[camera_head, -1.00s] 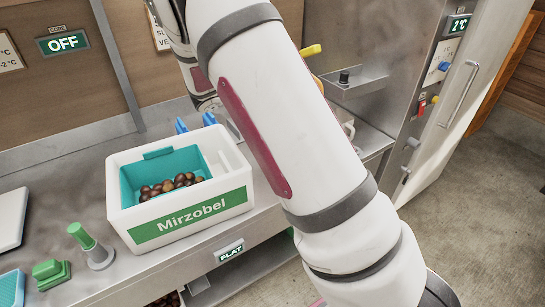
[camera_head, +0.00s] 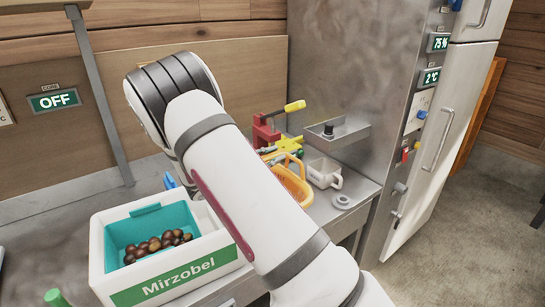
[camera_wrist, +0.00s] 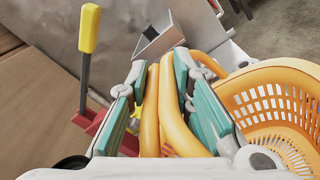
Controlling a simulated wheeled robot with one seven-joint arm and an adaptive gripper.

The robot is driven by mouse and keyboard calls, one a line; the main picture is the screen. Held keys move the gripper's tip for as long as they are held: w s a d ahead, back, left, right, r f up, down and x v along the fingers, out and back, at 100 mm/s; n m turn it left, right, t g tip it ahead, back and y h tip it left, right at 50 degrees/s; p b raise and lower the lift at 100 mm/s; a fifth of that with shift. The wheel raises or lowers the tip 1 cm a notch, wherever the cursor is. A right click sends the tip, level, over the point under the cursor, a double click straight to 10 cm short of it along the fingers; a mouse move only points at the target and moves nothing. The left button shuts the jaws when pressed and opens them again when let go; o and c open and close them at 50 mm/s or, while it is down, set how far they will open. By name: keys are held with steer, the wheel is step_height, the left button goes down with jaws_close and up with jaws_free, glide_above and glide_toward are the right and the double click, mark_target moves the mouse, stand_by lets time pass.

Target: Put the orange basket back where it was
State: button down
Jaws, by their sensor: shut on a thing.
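The orange basket (camera_wrist: 278,105) fills the right of the wrist view, with its slotted side and rim showing. My gripper (camera_wrist: 157,85) is shut on its orange handle, which runs between the teal finger pads. In the head view the orange basket (camera_head: 293,184) shows partly beyond my arm, over the right end of the metal counter. My gripper is hidden behind my arm in that view. I cannot tell whether the basket touches the counter.
A white Mirzobel crate (camera_head: 160,277) with a teal bin (camera_head: 122,232) of chestnuts stands left. A red tool with a yellow handle (camera_head: 266,131), a white cup (camera_head: 324,173) and a grey ring (camera_head: 343,201) are close by. A steel cabinet (camera_head: 385,60) bounds the right.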

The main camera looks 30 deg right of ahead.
steer(key=shift+f, duration=0.15)
steer(key=c, duration=1.4)
jaws_free()
steer(key=s+a+b, duration=0.1)
steer(key=a+b, duration=0.1)
steer(key=a, duration=1)
steer(key=s+r+m+g+y, duration=0.1)
steer(key=s+r+m+y, duration=0.15)
steer(key=s, duration=0.35)
steer(key=s+d+r+m+g+y, duration=0.1)
steer(key=s+r+m+y, duration=0.1)
steer(key=s+y, duration=0.25)
steer(key=s+r+m+g+y, duration=0.1)
steer(key=s+r+m+y, duration=0.15)
steer(key=s, duration=0.35)
steer(key=s+a+r+m+t+y, duration=0.1)
steer(key=s+a+r+t+y, duration=0.1)
steer(key=s+a, duration=0.1)
steer(key=s+a+r+m+t+y, duration=0.1)
steer(key=s+a+t+y, duration=0.1)
steer(key=s, duration=0.4)
steer(key=s+a+r+m+t+y, duration=0.1)
steer(key=s+a+r+t+y, duration=0.1)
steer(key=s+a+y, duration=0.2)
steer(key=shift+s+a+r+m+t, duration=0.15)
steer(key=shift+s+a+r+m, duration=0.05)
steer(key=shift+a, duration=0.25)
steer(key=shift+s+a+r+m+t, duration=0.15)
steer(key=shift+a+m, duration=0.05)
steer(key=shift+a, duration=0.25)
